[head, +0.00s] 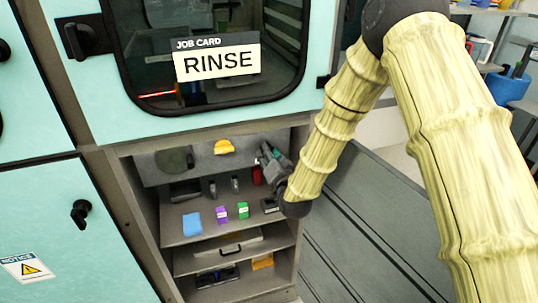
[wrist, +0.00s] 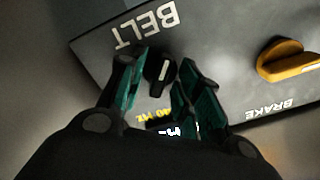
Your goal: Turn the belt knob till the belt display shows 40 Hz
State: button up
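The belt knob (wrist: 160,72) is black with a pale pointer line, below the upside-down word BELT on a grey panel, in the wrist view. My gripper (wrist: 157,68) is open, with one teal-padded finger on each side of the knob; I cannot tell whether either finger touches it. Yellow "40 HZ" lettering (wrist: 152,116) is on the panel nearer my wrist. The belt display (wrist: 169,131) is lit white and partly hidden by my gripper, so its number is not readable. In the head view my gripper (head: 268,157) is at the panel's right end and hides the knob.
A yellow brake knob (wrist: 286,60) is right of the belt knob; it also shows in the head view (head: 223,147). A job card (head: 217,60) reads RINSE.

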grip_shut()
jog(key=shift+n, duration=0.8)
grip_release()
jog(key=v, duration=1.2)
